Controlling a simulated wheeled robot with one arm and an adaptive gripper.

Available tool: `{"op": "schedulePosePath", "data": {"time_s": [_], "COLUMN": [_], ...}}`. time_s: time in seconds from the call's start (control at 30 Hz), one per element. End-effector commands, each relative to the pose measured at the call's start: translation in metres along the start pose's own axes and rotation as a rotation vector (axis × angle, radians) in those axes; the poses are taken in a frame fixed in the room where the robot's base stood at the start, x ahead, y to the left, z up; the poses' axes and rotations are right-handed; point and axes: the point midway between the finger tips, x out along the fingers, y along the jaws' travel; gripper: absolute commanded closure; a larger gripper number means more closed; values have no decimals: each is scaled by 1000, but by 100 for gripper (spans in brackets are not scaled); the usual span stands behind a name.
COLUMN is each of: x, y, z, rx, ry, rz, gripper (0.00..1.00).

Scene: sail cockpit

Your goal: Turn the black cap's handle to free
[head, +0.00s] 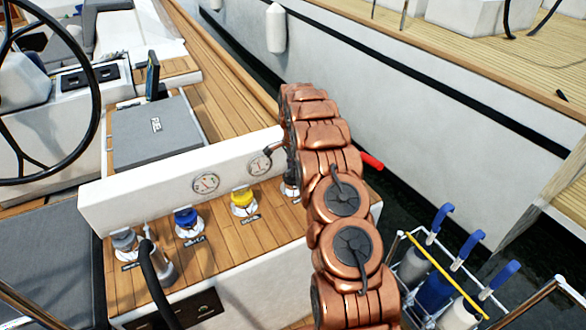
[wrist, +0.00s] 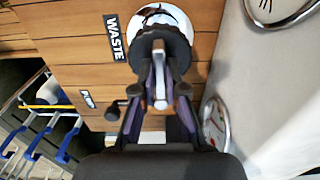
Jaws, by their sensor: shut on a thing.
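The black cap (wrist: 176,42) shows at the top middle of the wrist view, on a shiny round base beside a label reading WASTE (wrist: 115,36). Its pale metal handle (wrist: 160,76) sticks out toward my gripper (wrist: 160,98). The fingers are on both sides of the handle and closed on it. In the head view my copper-coloured arm covers the gripper and most of the black cap. Only the left edge of the cap's fitting (head: 289,189) shows beside the arm.
A blue cap (head: 187,217), a yellow cap (head: 242,198) and a grey cap (head: 124,241) stand left on the teak ledge. A white panel with gauges (head: 206,184) rises behind them.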

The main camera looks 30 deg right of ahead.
Motion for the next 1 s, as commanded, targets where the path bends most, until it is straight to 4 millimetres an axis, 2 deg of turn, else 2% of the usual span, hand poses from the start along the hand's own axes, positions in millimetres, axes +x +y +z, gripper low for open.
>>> {"op": "schedulePosePath", "data": {"time_s": [0.37, 1.0], "x": [6, 4], "y": [-2, -1], "z": [0, 0], "rx": [-208, -812], "ry": [2, 2], "rz": [-5, -3], "gripper": [100, 100]}}
